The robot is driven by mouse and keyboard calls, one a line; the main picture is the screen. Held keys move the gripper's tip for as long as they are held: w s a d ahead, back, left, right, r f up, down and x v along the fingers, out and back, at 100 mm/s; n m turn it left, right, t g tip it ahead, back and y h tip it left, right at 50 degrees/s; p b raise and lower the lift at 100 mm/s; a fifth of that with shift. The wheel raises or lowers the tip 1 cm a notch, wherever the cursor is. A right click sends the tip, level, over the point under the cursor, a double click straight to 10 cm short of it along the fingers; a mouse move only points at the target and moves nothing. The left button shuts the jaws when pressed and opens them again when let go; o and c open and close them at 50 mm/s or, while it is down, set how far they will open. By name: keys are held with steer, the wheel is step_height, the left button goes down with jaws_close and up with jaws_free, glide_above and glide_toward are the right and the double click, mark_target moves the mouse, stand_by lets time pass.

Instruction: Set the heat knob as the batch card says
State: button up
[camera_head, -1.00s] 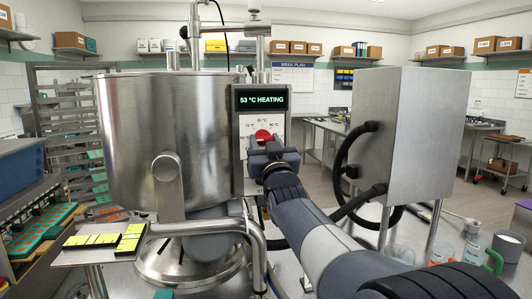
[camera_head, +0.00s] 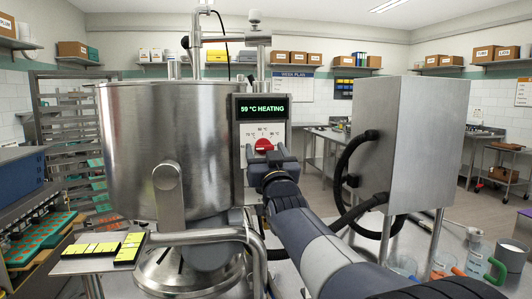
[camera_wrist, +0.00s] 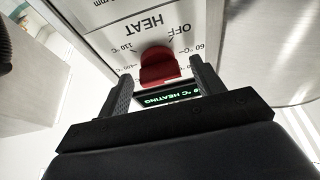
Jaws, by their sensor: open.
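The red heat knob (camera_head: 263,145) is on the white dial panel (camera_head: 249,137) below a green display (camera_head: 262,108) that reads 59 °C HEATING. In the wrist view the panel is upside down, with HEAT, OFF, 60 °C and 110 °C legible around the red knob (camera_wrist: 159,66). My gripper (camera_head: 272,158) is in front of the knob. In the wrist view my gripper (camera_wrist: 160,82) is open, with one finger on each side of the knob and gaps visible. The knob's exact setting cannot be told. No readable batch card shows.
A large steel kettle (camera_head: 165,135) stands left of the panel. A steel cabinet (camera_head: 408,135) with black hoses stands to the right. A small shelf with yellow-and-black pieces (camera_head: 92,249) is at lower left. Jugs (camera_head: 477,260) stand at lower right.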

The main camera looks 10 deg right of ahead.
steer(key=b+v, duration=0.3)
steer(key=v, duration=0.7)
steer(key=shift+s+f, duration=0.2)
steer(key=shift+s, duration=0.15)
steer(key=p+x, duration=0.3)
steer(key=x, duration=0.7)
steer(key=shift+w+r, duration=0.25)
steer(key=shift+w, duration=0.1)
